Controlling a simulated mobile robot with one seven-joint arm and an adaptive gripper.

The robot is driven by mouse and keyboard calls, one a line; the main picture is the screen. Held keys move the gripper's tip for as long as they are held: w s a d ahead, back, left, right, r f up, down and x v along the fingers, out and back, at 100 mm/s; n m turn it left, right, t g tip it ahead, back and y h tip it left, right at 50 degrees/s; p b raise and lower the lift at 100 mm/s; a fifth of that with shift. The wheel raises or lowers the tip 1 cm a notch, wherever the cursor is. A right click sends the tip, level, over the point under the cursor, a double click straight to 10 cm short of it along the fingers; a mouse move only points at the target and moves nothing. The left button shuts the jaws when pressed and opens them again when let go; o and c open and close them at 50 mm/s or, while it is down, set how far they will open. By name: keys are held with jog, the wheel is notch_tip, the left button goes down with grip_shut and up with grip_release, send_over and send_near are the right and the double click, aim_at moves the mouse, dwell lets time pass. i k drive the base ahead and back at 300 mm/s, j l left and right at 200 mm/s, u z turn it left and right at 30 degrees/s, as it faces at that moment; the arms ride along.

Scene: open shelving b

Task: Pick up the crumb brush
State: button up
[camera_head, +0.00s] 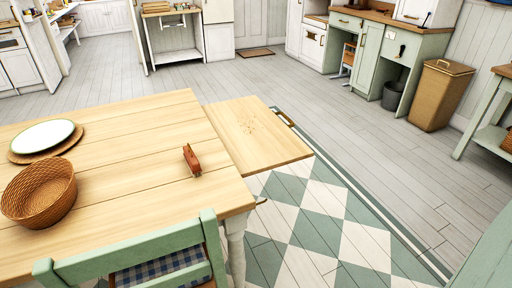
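A small reddish-brown object, which looks like the crumb brush (192,160), lies on the wooden table (125,145) near its right edge. Its bristles are too small to make out. My gripper is not in view, so its state and its place relative to the brush do not show.
A wicker basket (40,193) and a white plate (45,136) on a round mat stand at the table's left. Dark crumbs lie on the table's lower right leaf (272,152). A green chair (140,250) stands at the near side. The grey floor (350,135) to the right is open.

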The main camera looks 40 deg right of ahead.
aim_at(193, 164)
jog(key=j+z, duration=0.65)
jog(key=z, duration=0.25)
jog(key=i+j, duration=0.2)
jog(key=i, duration=0.1)
